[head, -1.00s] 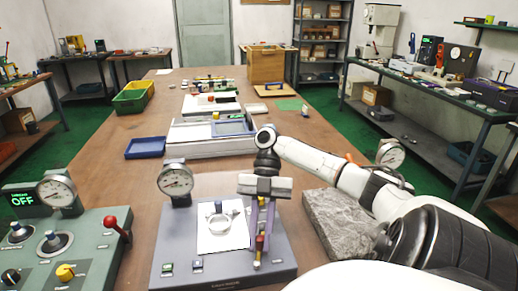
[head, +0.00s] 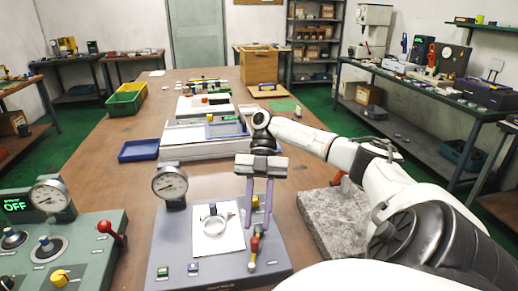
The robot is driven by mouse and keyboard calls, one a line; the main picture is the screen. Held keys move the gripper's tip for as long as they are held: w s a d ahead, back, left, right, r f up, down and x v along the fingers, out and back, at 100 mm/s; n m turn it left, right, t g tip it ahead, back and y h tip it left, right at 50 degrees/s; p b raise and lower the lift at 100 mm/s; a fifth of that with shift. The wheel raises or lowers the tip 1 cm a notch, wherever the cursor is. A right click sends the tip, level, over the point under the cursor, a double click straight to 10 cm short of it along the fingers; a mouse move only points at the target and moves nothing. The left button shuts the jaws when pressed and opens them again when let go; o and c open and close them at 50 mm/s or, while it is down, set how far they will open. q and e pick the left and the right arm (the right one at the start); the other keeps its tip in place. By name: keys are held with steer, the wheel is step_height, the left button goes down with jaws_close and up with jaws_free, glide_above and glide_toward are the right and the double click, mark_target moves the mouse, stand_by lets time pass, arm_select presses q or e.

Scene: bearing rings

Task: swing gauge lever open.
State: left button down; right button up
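The gauge fixture is a grey-blue base (head: 180,240) at the front middle, with a dial gauge (head: 170,183) at its back left. A metal ring (head: 214,225) lies on its white plate (head: 205,245). The gauge lever (head: 255,245), with red and yellow parts, is at the plate's right side. My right gripper (head: 259,222) points down over the lever, its two purple fingers apart. The lever's upper end shows near the fingertips; I cannot tell whether they touch it. My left gripper is not in view.
A green console (head: 95,255) with a red-knobbed lever (head: 111,231) stands at left, its display reading OFF. A grey stone block (head: 325,220) lies right of the fixture under my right arm. A blue tray (head: 139,150) and more fixtures stand farther back.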

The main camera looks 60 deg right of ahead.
steer(key=shift+p+v, duration=0.8)
steer(key=shift+v, duration=1.1)
steer(key=shift+d+r, duration=0.3)
steer(key=shift+r, duration=0.05)
